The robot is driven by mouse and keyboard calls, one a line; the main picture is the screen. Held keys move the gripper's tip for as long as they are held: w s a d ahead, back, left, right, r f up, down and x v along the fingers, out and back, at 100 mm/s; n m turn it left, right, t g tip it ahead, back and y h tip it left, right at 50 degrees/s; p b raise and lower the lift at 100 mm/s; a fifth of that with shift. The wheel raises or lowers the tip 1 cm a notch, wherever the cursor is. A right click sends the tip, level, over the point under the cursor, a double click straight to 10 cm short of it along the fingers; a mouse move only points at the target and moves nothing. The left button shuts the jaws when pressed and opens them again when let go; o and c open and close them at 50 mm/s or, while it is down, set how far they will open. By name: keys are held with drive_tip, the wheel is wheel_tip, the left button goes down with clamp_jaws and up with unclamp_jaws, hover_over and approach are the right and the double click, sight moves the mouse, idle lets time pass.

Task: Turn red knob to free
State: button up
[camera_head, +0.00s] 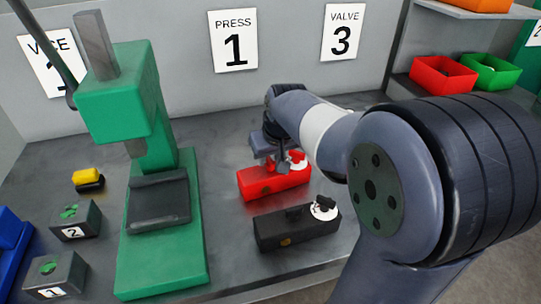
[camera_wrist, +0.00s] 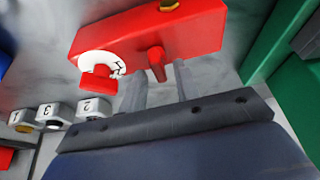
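A red valve block (camera_head: 262,184) sits on the grey bench and also shows at the top of the wrist view (camera_wrist: 195,35). It carries a red knob (camera_wrist: 98,80) over a white marked dial (camera_wrist: 112,62); the knob shows in the head view (camera_head: 298,157) too. A small red handle (camera_wrist: 157,62) sticks out of the block beside the dial. My gripper (camera_wrist: 160,75) is at the block, its two grey fingers apart on either side of this handle, not at the dial. I cannot tell whether they touch it. My arm hides part of the block in the head view.
A black valve block (camera_head: 285,230) with its own white dial stands in front. A green press (camera_head: 165,250) is to the left. Numbered blocks (camera_head: 75,222) lie farther left. Red (camera_head: 440,75) and green (camera_head: 500,75) bins stand on the right shelf.

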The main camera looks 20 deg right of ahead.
drive_tip(key=v, duration=1)
drive_tip(key=shift+s+r, duration=0.1)
drive_tip(key=shift+r, duration=0.3)
drive_tip(key=shift+f, duration=0.1)
drive_tip(key=x, duration=1)
drive_tip(key=shift+f, duration=0.3)
